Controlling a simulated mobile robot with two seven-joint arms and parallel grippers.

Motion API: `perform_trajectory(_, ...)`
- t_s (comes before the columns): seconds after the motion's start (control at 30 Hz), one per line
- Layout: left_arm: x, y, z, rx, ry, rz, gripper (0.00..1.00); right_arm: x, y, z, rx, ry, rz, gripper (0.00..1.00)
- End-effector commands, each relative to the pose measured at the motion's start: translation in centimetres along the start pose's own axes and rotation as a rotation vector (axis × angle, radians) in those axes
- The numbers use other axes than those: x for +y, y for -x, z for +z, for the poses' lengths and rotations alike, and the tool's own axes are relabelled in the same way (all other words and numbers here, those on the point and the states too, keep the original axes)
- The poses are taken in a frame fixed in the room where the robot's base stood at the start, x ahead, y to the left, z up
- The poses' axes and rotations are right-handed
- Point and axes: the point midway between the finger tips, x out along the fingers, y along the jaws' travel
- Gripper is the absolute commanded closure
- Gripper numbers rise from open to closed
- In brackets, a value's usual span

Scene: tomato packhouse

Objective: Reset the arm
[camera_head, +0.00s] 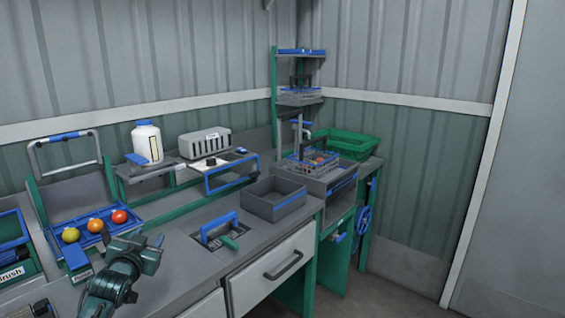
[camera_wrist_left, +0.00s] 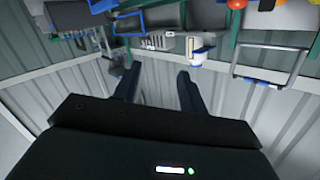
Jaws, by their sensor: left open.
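My left gripper (camera_head: 134,241) is above the front of the workbench at the lower left of the head view, in front of the row of tomatoes. In the left wrist view its two dark fingers (camera_wrist_left: 158,84) stand apart with nothing between them. Only wall panels show behind them there, and the bench things lie along the top edge. My right gripper is in neither view.
Yellow, orange and red tomatoes (camera_head: 95,225) sit in a blue-edged rack left of my gripper. A grey open bin (camera_head: 275,199) is to the right. A green basket (camera_head: 344,145) is at the back.

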Motion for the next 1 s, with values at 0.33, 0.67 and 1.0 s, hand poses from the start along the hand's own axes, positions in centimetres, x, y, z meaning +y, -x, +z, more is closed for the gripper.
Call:
perform_trajectory(0.33, 12.2, 11.0, 12.0, -0.147, 0.035, 0.197, 0.58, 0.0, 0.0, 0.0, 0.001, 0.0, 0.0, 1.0)
perform_trajectory(0.67, 22.1, 29.4, 19.2, -0.341, 0.17, 0.387, 0.58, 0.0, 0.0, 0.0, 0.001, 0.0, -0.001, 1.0)
perform_trajectory(1.0, 24.1, 36.2, 19.7, -0.415, 0.237, 0.431, 0.58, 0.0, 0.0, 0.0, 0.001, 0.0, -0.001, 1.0)
